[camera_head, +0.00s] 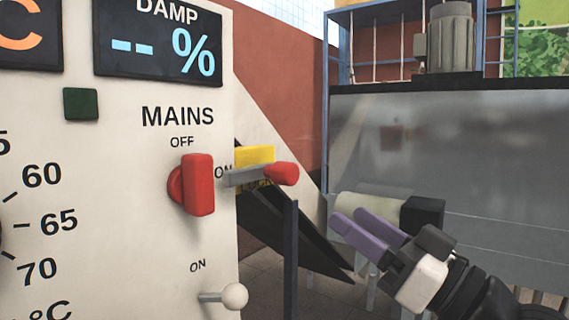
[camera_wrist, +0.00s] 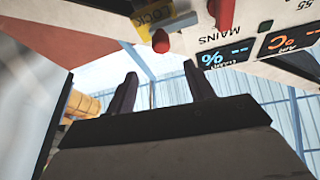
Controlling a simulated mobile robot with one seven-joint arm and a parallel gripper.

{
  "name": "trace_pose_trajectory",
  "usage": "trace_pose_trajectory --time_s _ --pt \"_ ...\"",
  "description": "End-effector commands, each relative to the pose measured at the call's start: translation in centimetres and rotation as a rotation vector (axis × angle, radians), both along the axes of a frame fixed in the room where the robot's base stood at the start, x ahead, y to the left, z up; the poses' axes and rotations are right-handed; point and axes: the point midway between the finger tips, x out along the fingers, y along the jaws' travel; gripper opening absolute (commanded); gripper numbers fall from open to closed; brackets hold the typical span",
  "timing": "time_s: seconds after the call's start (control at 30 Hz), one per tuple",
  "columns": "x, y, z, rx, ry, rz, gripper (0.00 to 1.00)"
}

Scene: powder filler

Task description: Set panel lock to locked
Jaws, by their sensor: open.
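The panel lock is a grey lever (camera_head: 245,177) with a red tip (camera_head: 283,174), sticking out sideways from the right edge of the white panel. A yellow plate (camera_head: 254,155) sits behind it. In the wrist view the plate (camera_wrist: 152,17) reads "LOCK", and the red tip (camera_wrist: 161,41) shows just beyond my fingers. My gripper (camera_head: 350,217) has two purple fingers. It is open and empty, to the lower right of the lever and apart from it. In the wrist view the open fingers (camera_wrist: 160,75) have clear space between them.
A red MAINS knob (camera_head: 198,186) and a white ball-ended toggle (camera_head: 234,296) stand out from the white panel (camera_head: 130,220), left of the lock. A dark upright post (camera_head: 290,250) rises under the lever. A grey metal cabinet (camera_head: 460,160) stands behind my gripper.

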Motion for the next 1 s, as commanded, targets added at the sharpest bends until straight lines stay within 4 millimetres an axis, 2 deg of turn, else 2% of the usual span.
trace_pose_trajectory --time_s 0.17,0.6,0.8,1.0 --pt "1.0 1.2 0.9 -0.002 0.003 0.003 0.53" --pt "6.6 7.4 4.4 -0.002 0.002 0.005 0.53" --pt "8.1 8.9 5.1 0.0 0.001 0.001 0.53" --pt "8.5 9.4 5.2 -0.001 0.0 0.001 0.53"
